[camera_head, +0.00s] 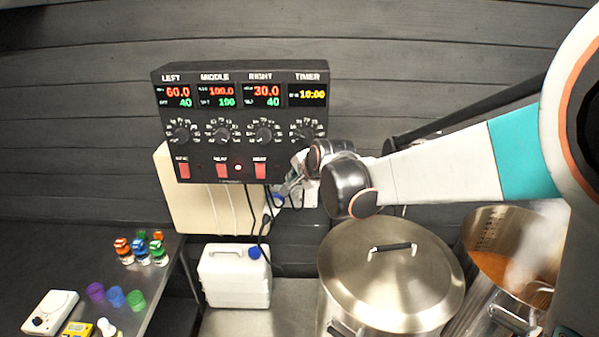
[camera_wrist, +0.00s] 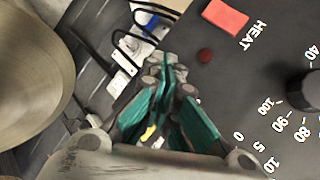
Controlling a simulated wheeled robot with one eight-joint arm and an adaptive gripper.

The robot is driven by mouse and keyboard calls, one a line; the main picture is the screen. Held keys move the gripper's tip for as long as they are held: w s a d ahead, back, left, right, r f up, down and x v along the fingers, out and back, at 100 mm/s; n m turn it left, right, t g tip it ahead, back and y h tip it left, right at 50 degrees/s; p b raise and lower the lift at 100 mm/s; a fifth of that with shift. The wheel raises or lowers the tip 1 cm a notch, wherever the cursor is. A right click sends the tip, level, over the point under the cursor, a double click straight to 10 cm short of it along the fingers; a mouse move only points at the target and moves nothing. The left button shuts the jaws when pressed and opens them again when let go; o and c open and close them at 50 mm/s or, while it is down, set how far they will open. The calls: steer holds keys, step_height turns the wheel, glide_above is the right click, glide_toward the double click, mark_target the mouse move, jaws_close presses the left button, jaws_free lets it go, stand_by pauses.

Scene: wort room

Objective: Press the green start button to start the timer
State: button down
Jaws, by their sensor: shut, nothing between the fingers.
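The black control box (camera_head: 245,130) hangs on the wall, and its face also shows in the wrist view (camera_wrist: 255,75). Its timer display (camera_head: 308,95) at the upper right reads 10:00 in yellow. The timer knob (camera_head: 307,133) is below that display. No green start button shows in either view; my gripper and wrist cover the box's lower right corner. My gripper (camera_head: 287,187) is at that corner, and its teal fingers (camera_wrist: 165,70) are shut and empty in the wrist view. I cannot tell whether the fingertips touch the box.
Red heat switches (camera_head: 260,170) line the box's bottom, close to my gripper. Cables and a white socket (camera_wrist: 125,55) are beside the fingers. A lidded steel pot (camera_head: 390,275) and a steaming open pot (camera_head: 505,235) stand below my arm. A white canister (camera_head: 235,275) stands left of them.

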stand_by(0.6)
steer(key=shift+s, duration=0.7)
steer(key=s, duration=0.5)
steer(key=shift+s+a, duration=0.1)
steer(key=shift+s, duration=0.05)
stand_by(0.4)
